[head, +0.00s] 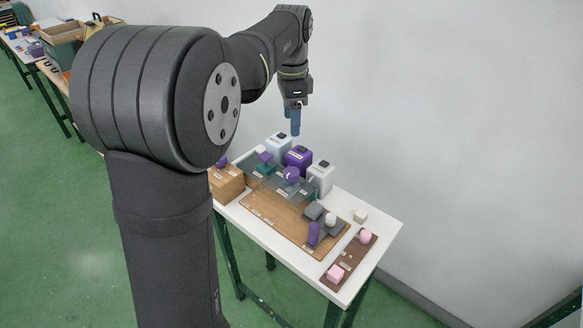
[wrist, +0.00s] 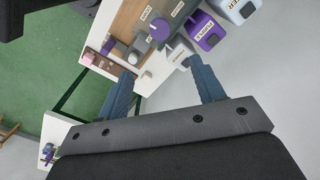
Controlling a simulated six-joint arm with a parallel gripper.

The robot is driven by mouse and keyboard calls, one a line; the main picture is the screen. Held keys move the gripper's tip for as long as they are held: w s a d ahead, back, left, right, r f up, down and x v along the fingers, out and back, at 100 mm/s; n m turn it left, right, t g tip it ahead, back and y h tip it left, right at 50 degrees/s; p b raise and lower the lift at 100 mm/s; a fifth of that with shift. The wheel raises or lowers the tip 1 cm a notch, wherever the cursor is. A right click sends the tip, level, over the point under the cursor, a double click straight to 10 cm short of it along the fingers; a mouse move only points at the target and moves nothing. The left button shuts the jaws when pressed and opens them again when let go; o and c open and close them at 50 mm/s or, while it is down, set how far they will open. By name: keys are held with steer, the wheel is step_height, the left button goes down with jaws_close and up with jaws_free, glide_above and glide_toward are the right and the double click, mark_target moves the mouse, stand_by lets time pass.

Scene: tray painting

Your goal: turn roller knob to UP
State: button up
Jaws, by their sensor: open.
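A round purple knob (head: 291,174) with a pale pointer mark stands among the equipment at the back of the white table. It also shows in the wrist view (wrist: 160,29), near the top, with small labels beside it that are too small to read surely. I cannot tell which label its mark points to. My gripper (head: 295,131) hangs above the back of the table, well clear of the knob. Its two blue fingers are apart and empty in the wrist view (wrist: 161,74).
Purple (head: 298,158) and white (head: 320,178) containers stand close behind the knob. A wooden board (head: 262,212) lies in front, with grey blocks and a purple upright piece (head: 314,233) at its right. A brown strip (head: 349,262) holds pink pieces.

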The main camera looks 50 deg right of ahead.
mark_target(292, 171)
step_height(292, 171, down, 16)
steer(key=shift+f, duration=0.2)
steer(key=c, duration=1)
